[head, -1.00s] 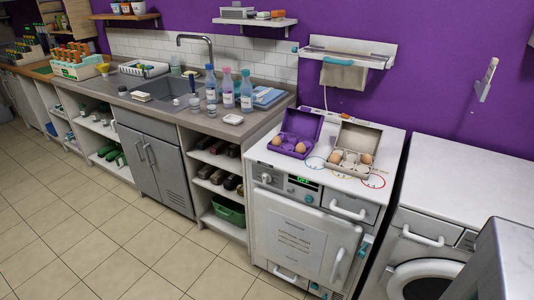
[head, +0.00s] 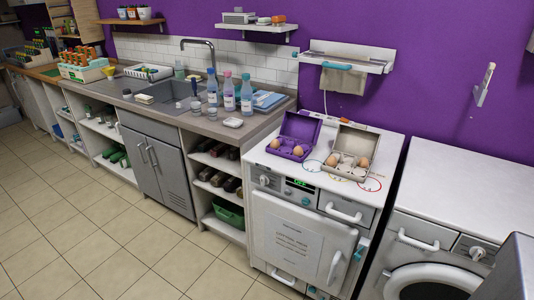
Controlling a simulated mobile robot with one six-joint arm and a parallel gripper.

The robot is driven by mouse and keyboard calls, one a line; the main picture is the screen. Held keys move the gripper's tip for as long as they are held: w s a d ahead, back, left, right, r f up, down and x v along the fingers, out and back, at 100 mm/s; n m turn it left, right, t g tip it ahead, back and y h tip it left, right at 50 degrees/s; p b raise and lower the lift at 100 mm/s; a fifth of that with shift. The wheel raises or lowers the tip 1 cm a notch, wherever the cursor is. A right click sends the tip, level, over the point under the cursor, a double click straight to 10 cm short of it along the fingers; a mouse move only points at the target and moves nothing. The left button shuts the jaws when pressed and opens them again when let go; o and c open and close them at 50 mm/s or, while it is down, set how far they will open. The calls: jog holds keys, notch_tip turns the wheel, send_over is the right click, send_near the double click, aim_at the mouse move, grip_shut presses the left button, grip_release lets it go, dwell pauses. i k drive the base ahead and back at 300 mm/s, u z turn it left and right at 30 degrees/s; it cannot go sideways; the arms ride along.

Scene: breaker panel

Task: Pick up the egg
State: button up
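Two open egg cartons stand on top of the white appliance (head: 262,165) right of the sink counter. The purple carton (head: 303,127) is on the left and holds brown eggs, one (head: 298,150) at its front right and another (head: 275,144) to its left. The grey-beige carton (head: 356,141) is on the right, with a brown egg (head: 363,162) at its right side and a paler one (head: 336,159) at its left. Both lids are raised at the back. Which egg is meant cannot be told. My gripper is not in view.
A wall shelf (head: 345,58) hangs above the cartons with a cloth below it. A white washer (head: 470,190) stands to the right, its top clear. Bottles (head: 229,91) stand on the sink counter (head: 180,122). The tiled floor (head: 110,235) in front is clear.

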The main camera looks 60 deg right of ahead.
aim_at(275, 145)
jog(key=z, duration=0.05)
jog(key=i, duration=0.95)
jog(key=u, duration=0.05)
